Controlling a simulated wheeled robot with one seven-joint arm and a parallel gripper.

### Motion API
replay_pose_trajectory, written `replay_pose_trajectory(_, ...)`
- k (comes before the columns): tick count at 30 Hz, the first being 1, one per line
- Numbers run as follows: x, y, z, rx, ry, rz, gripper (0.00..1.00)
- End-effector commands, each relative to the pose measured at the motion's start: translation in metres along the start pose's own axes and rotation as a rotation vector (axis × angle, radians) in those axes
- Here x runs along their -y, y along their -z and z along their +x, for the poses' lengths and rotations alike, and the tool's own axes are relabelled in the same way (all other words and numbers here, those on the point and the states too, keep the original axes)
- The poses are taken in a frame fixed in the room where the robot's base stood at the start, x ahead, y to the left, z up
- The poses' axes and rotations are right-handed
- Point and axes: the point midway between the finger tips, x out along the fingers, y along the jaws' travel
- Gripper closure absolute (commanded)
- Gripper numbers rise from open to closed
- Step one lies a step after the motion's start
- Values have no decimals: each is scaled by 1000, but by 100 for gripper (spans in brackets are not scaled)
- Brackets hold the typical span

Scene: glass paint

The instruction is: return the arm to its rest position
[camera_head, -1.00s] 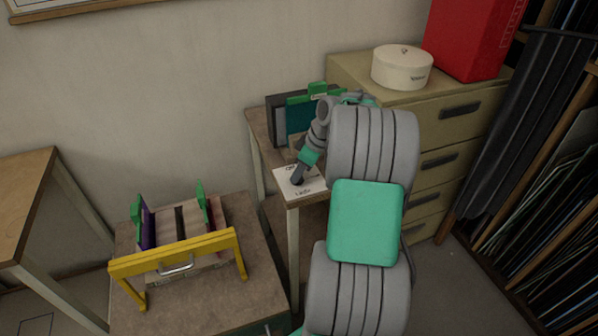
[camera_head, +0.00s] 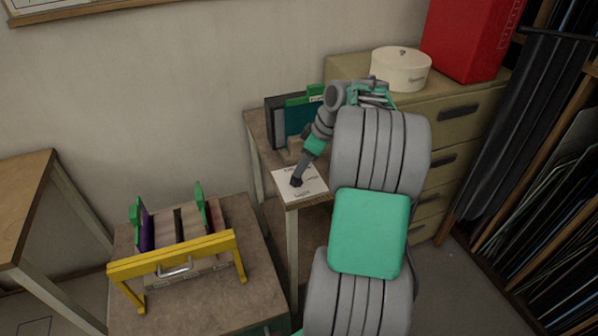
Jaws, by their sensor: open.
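My arm rises from the bottom of the head view, with grey ribbed segments and a green panel. It bends over to the left at the wrist. My gripper (camera_head: 297,182), a small dark tip, points down and left in front of a white printed card (camera_head: 312,190) on the small table (camera_head: 256,127). It is open, and I see nothing held in it. The fingers are too small to make out separately. I cannot tell whether the tip touches the card.
Upright green and dark panels (camera_head: 296,118) stand behind my wrist. A drawer cabinet (camera_head: 440,135) carries a round white box (camera_head: 401,69) and a red box (camera_head: 468,38). A yellow-framed rack (camera_head: 175,256) stands on a lower table at left. Dark shelving lines the right.

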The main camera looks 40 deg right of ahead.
Motion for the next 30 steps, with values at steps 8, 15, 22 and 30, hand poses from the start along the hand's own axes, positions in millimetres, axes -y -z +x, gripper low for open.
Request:
replay_pose_trajectory(8, 0, 0, -28, 0, 1, 1, 50)
replay_pose_trajectory(15, 0, 0, -28, 0, 2, 0, 50)
replay_pose_trajectory(22, 39, 32, -28, 21, -3, 43, 50)
replay_pose_trajectory(30, 245, 60, -22, 101, -98, 343, 50)
